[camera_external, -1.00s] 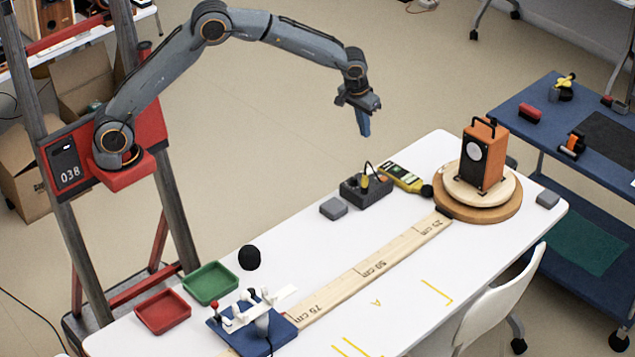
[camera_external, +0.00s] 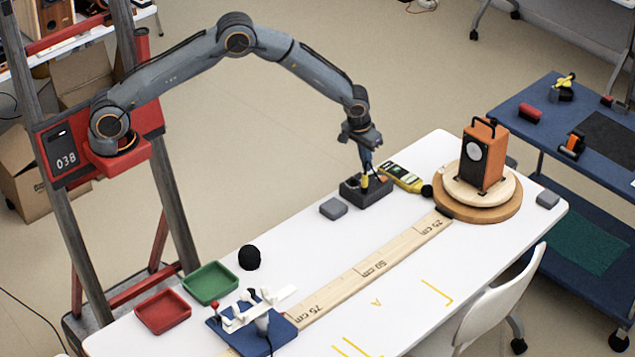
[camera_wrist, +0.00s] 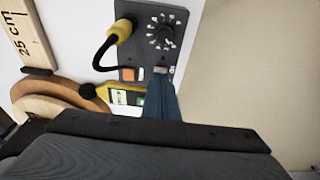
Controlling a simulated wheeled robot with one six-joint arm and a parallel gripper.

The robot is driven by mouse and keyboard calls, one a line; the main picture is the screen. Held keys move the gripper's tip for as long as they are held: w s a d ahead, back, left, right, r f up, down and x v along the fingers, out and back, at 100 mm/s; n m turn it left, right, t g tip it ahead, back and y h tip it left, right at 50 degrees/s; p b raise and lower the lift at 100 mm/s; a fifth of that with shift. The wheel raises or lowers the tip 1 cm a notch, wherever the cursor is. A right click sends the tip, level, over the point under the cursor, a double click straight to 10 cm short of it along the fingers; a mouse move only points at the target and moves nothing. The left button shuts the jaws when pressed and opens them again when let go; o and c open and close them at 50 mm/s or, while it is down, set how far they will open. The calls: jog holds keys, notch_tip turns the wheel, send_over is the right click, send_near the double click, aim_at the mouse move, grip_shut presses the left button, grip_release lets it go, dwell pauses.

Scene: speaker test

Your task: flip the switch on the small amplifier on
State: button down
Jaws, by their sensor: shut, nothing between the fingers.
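The small amplifier (camera_external: 375,197) is a dark grey box near the table's far edge. In the wrist view its top panel (camera_wrist: 146,48) carries a round knob with a dial (camera_wrist: 162,31), a yellow plug (camera_wrist: 121,29) with a black cable, and an orange square (camera_wrist: 128,74). A small light grey piece (camera_wrist: 160,69), perhaps the switch, lies right at my fingertips. My gripper (camera_external: 366,170) points down over the amplifier, its blue fingers (camera_wrist: 161,98) shut and empty. I cannot tell whether the fingertips touch the panel. The switch's position is unclear.
A yellow meter (camera_external: 402,177) lies just right of the amplifier, and a grey block (camera_external: 333,208) lies left. An orange speaker (camera_external: 484,155) stands on a round wooden turntable (camera_external: 478,211). A marked wooden board (camera_external: 375,264) runs along the table. The front right is mostly clear.

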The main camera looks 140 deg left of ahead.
jog(key=shift+f, duration=0.1)
dwell(0.3)
jog(key=shift+d+f+b, duration=0.35)
jog(key=shift+f+b, duration=0.15)
jog(key=shift+b, duration=0.35)
jog(key=shift+a+r, duration=0.1)
jog(key=shift+a, duration=0.1)
jog(key=shift+a+r, duration=0.25)
jog(key=shift+a, duration=0.35)
